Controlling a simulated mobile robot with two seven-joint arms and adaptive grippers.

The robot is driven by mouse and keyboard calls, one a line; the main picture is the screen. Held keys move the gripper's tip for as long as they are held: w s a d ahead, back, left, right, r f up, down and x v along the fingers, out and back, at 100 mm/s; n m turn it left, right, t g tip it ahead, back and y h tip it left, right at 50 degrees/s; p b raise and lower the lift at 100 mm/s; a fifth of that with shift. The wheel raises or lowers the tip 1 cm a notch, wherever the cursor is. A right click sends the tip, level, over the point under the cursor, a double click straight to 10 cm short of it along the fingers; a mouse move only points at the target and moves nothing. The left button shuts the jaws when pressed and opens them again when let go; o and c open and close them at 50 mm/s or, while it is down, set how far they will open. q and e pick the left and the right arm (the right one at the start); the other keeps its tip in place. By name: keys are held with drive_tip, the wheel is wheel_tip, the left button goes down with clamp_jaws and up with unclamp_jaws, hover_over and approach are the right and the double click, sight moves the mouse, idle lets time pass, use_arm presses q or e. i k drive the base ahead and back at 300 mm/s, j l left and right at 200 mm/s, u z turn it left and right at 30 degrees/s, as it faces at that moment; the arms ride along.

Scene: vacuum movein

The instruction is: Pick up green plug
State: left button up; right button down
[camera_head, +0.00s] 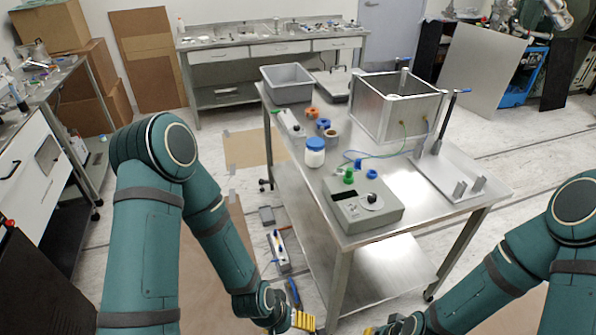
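A green plug (349,176) sits upright at the back left of a grey control box (365,213) with a black dial. A blue plug or cap (371,174) is beside it on the right, and another blue piece (357,164) is just behind, near a thin cable. The box stands near the front left corner of the steel table (462,208). My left gripper (303,320) shows as yellow parts at the bottom edge, below and left of the table. My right gripper (372,330) is mostly cut off at the bottom edge. Both are well apart from the plug; their fingers are not clear.
A white jar with a blue lid (315,152), orange and blue rings (323,123) and a grey bin (287,82) stand behind the box. A metal frame chamber (396,105) and a plate with a lever (447,168) are at the right. The table's front edge lies before my arms.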

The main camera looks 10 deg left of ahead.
sight(349, 176)
drive_tip(key=z, duration=0.4)
drive_tip(key=j+z, duration=0.1)
drive_tip(key=z, duration=0.25)
drive_tip(key=j+z, duration=0.1)
drive_tip(key=z, duration=0.3)
drive_tip(key=j+z, duration=0.1)
drive_tip(key=z, duration=0.25)
drive_tip(key=j+z, duration=0.45)
drive_tip(key=k+j+z, duration=0.1)
drive_tip(key=j+z, duration=0.25)
drive_tip(key=z, duration=0.15)
drive_tip(key=k+j+z, duration=0.2)
drive_tip(key=j, duration=0.25)
drive_tip(key=k+j+z, duration=0.2)
drive_tip(key=j, duration=0.2)
